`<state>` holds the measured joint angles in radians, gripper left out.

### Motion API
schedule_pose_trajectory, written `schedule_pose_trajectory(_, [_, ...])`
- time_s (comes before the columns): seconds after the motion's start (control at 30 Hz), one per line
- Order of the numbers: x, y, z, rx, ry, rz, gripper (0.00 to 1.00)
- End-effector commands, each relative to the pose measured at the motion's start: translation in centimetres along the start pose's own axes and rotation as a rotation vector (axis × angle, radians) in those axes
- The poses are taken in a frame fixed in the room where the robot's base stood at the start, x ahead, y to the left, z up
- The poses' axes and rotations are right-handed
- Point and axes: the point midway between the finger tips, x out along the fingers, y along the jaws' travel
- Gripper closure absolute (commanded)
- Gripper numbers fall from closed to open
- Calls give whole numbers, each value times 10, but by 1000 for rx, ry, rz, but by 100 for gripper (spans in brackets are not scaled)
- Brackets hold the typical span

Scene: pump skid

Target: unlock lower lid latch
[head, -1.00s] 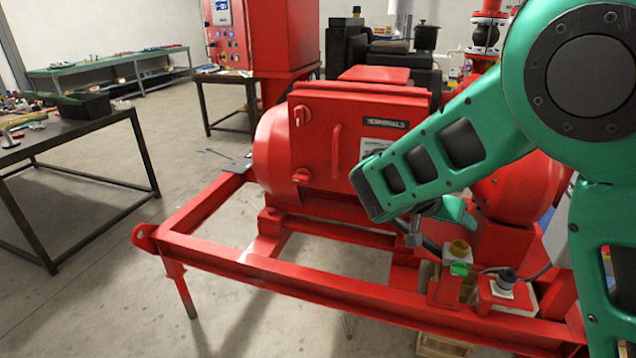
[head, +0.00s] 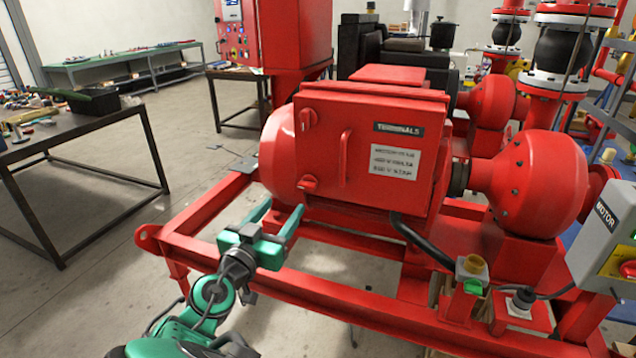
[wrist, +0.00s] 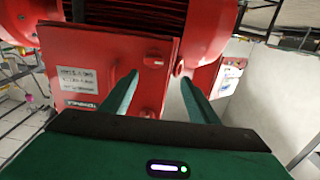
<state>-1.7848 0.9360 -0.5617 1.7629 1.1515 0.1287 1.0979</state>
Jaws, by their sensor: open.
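The red terminal box (head: 365,150) has a lid with a TERMINALS label, a handle and two red latches on its left edge. The lower lid latch (head: 308,184) is near the lid's bottom left corner. The upper latch (head: 308,118) is above it. My gripper (head: 284,207) is open and empty, just below and left of the lower latch, its fingers pointing up toward the box. In the wrist view the box appears upside down. There the lower latch (wrist: 153,61) lies ahead, between the lines of my open fingers (wrist: 160,76), with no contact visible.
The red skid frame (head: 330,295) runs below my gripper. A black cable (head: 415,235) leaves the box bottom. The lid handle (head: 344,158) stands right of the latches. A dark table (head: 75,130) with tools is at left, with open floor between.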

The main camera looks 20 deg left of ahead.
Motion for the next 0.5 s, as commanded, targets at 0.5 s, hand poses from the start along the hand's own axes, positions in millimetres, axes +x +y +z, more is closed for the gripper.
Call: schedule_pose_trajectory(0.5, [95,18,0,-2,-1,26,45])
